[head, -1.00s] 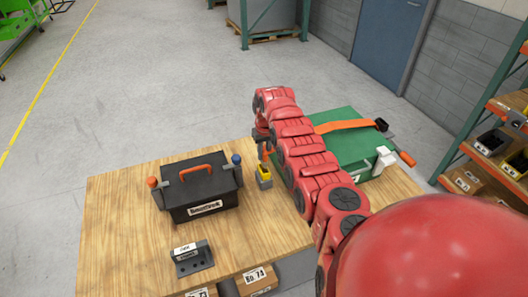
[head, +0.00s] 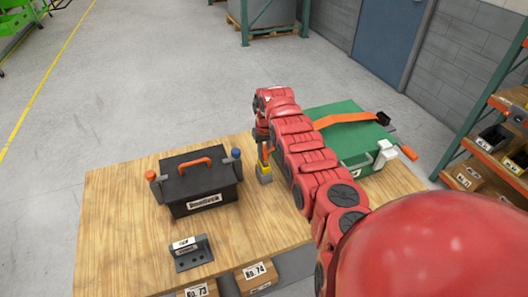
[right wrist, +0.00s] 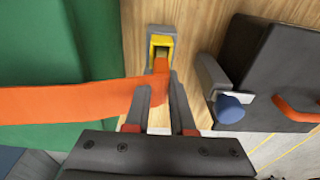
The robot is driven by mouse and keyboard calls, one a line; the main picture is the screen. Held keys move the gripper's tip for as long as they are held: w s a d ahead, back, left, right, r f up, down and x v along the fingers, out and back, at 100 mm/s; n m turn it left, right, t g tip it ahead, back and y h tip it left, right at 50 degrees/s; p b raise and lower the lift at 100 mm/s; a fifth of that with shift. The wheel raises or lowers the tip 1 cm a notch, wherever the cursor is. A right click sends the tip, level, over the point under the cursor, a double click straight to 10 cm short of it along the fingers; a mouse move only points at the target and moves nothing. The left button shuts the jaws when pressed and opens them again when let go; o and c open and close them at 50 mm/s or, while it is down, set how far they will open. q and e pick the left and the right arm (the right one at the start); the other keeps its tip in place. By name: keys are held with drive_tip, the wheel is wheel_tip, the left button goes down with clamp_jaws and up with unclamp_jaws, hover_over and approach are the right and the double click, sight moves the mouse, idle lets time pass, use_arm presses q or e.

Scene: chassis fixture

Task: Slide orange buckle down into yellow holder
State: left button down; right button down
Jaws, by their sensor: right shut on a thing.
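The yellow holder (head: 264,169) stands on the wooden table, right of the black toolbox. It also shows at the top of the right wrist view (right wrist: 162,41), on a grey base. My right gripper (head: 264,148) is directly above the holder, pointing down. In the right wrist view its fingers (right wrist: 160,95) are shut on the orange buckle (right wrist: 160,72), whose strap (right wrist: 70,101) runs off left over the green case. The buckle's tip overlaps the holder's opening; how deep it sits cannot be told. My left gripper is out of view.
The black toolbox (head: 205,197) with an orange handle stands left of the holder. The green case (head: 345,138) lies to the right under the strap. A small grey block (head: 190,254) is at the table's front. Bare wood lies in front of the holder.

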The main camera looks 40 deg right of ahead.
drive_tip(key=c, duration=0.7)
unclamp_jaws()
drive_tip(key=shift+r, duration=0.15)
drive_tip(key=shift+d+r, duration=0.1)
drive_tip(key=shift+r, duration=0.1)
drive_tip(key=r+b, duration=0.1)
drive_tip(key=r, duration=0.4)
drive_tip(key=s+r+b, duration=0.1)
drive_tip(key=r+b, duration=0.1)
drive_tip(key=r, duration=0.4)
drive_tip(key=s+r+b, duration=0.1)
drive_tip(key=r+b, duration=0.1)
drive_tip(key=r, duration=0.3)
drive_tip(key=shift+a+r, duration=0.3)
drive_tip(key=shift+a, duration=0.05)
